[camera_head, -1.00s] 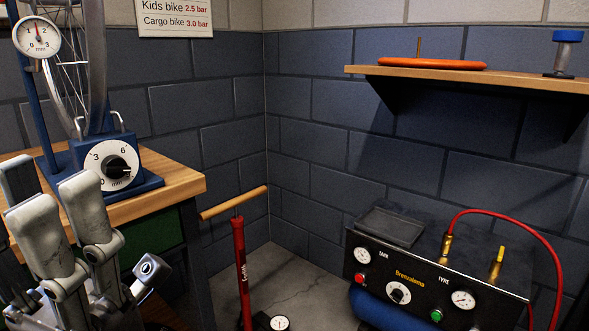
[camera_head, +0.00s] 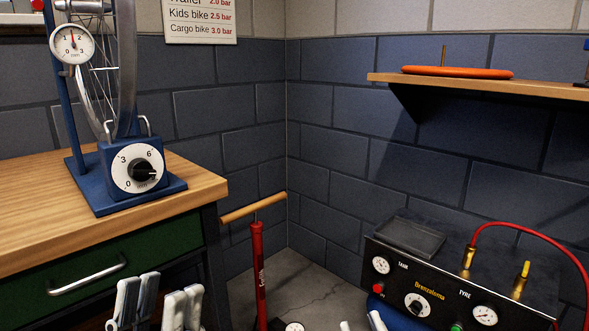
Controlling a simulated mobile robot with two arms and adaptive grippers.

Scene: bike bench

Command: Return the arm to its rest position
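My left gripper (camera_head: 161,298) shows at the lower left edge, in front of the green drawer. Its two pale fingers point up with a gap between them, and I see nothing held. Two pale fingertips of my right gripper (camera_head: 361,323) show at the bottom edge, in front of the compressor panel's left end. They stand apart with nothing visible between them. The rest of both grippers is cut off by the frame.
A wooden bench (camera_head: 50,225) bears a blue wheel stand (camera_head: 135,170) with a dial. A red floor pump (camera_head: 259,270) stands beside it. A black compressor panel (camera_head: 445,270) with a red hose is at right, below a shelf (camera_head: 480,84) holding an orange ring (camera_head: 457,72).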

